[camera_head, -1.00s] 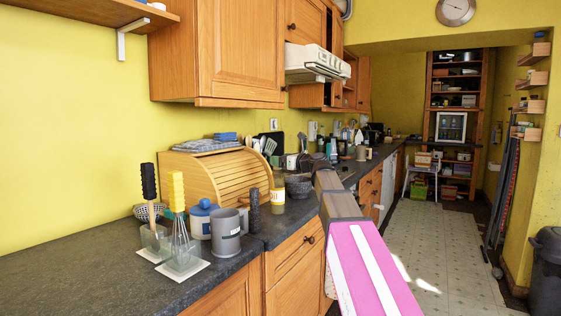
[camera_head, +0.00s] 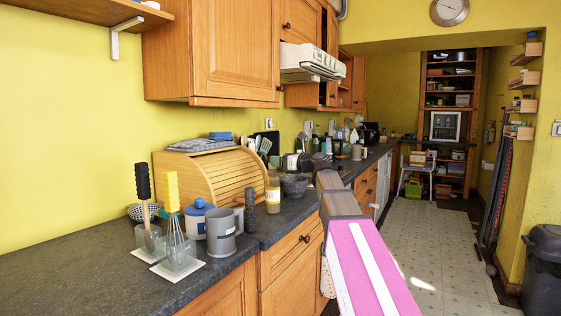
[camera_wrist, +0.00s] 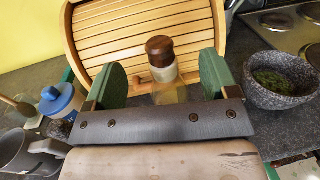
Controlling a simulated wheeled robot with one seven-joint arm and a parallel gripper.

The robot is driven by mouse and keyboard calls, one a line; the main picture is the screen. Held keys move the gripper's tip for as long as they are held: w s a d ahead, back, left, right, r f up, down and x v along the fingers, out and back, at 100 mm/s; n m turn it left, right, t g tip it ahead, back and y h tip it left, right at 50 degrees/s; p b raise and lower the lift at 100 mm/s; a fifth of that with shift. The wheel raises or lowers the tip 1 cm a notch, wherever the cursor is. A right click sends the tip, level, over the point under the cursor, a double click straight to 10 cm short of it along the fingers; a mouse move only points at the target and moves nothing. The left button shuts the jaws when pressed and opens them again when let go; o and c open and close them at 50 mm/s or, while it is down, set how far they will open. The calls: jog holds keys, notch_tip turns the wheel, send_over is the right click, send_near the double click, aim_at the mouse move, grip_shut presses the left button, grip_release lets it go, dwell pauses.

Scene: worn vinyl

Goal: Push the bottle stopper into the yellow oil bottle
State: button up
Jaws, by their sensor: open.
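The yellow oil bottle (camera_head: 273,197) stands upright on the dark counter in front of the wooden roll-top bread box, with a pale label. In the wrist view it shows as a clear, yellowish bottle (camera_wrist: 166,74) with the round brown bottle stopper (camera_wrist: 159,47) at its top. How deep the stopper sits cannot be told. My gripper (camera_wrist: 160,82) is open, its green fingers apart to the left and right of the bottle in the picture. No contact shows, and the palm edge hides the bottle's lower part. In the head view my forearm hides the fingers.
The bread box (camera_head: 215,178) stands close behind the bottle. A grey stone mortar (camera_wrist: 281,80) is at right, near the hob. A dark cylinder (camera_head: 249,210), grey mug (camera_head: 222,234), blue-lidded jar (camera_head: 197,217) and whisk stand (camera_head: 178,266) are at left.

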jog(key=shift+s+d, duration=0.4)
jog(key=shift+d, duration=0.05)
dwell(0.3)
jog(key=v, duration=1)
jog(key=shift+s+d, duration=0.25)
dwell(0.5)
